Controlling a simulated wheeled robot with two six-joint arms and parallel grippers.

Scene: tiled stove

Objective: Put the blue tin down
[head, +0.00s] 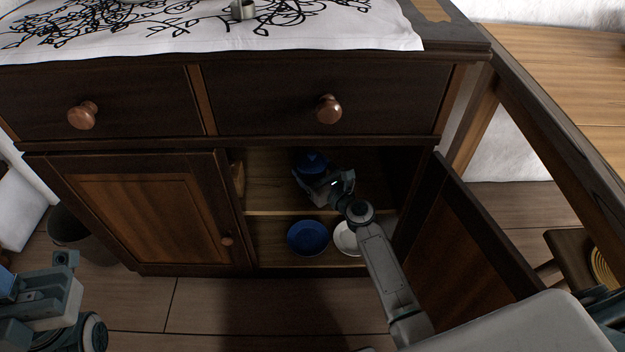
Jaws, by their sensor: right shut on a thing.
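The blue tin (312,162) is inside the open right half of the cabinet, at its upper shelf (262,212). My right gripper (322,180) reaches into that compartment and is shut on the tin; the gripper hides the tin's lower part. I cannot tell whether the tin touches the shelf. My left gripper (66,262) is at the lower left, in front of the cabinet, and its fingers do not show clearly.
A blue bowl (307,238) and a white dish (347,238) stand on the compartment's floor. The open cabinet door (465,240) stands right of my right arm. The left door (145,210) is closed. A metal cup (243,10) stands on the cloth-covered top. A bin (75,232) is at left.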

